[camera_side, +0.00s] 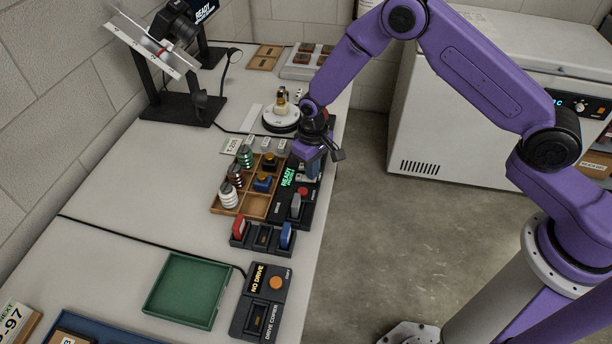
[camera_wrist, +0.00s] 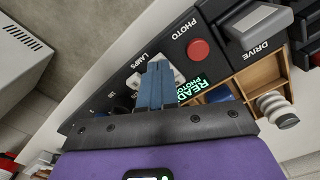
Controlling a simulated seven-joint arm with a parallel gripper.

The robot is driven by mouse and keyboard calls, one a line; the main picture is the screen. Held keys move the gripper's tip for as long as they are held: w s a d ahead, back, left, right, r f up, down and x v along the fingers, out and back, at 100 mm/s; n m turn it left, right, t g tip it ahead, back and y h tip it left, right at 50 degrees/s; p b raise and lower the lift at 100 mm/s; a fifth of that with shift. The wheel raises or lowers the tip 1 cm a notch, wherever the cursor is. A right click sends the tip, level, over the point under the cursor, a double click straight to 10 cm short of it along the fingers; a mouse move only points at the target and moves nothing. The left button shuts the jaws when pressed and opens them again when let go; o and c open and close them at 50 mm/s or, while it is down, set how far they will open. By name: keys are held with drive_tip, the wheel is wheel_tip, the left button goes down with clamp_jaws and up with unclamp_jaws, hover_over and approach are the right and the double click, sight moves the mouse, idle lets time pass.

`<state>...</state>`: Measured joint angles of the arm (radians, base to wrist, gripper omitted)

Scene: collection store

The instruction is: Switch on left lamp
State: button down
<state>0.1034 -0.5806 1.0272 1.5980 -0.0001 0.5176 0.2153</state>
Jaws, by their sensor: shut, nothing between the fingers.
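A black control panel (camera_side: 282,206) lies at the table's right edge. In the wrist view it carries the word LAMPS (camera_wrist: 140,62), a red PHOTO button (camera_wrist: 198,49) and a lit green READY PHOTO display (camera_wrist: 190,92). My gripper (camera_wrist: 158,68) is shut and empty, its blue fingers pointing down at a pale switch piece (camera_wrist: 178,75) beside LAMPS. The fingers hide part of that piece, so I cannot tell left from right switch, its position, or contact. In the side view my gripper (camera_side: 313,176) is over the panel's far end. No lamp is clearly seen lit.
A wooden compartment tray (camera_side: 228,210) with striped rolls stands left of the panel. A round white stand (camera_side: 281,117) is behind my gripper. A copy stand with a camera (camera_side: 175,22) is at the back left. A green tray (camera_side: 187,290) lies nearer. The table's left middle is clear.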

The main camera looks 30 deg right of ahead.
drive_tip(key=shift+f, duration=0.2)
drive_tip(key=shift+r, duration=3.45)
drive_tip(key=shift+r, duration=0.1)
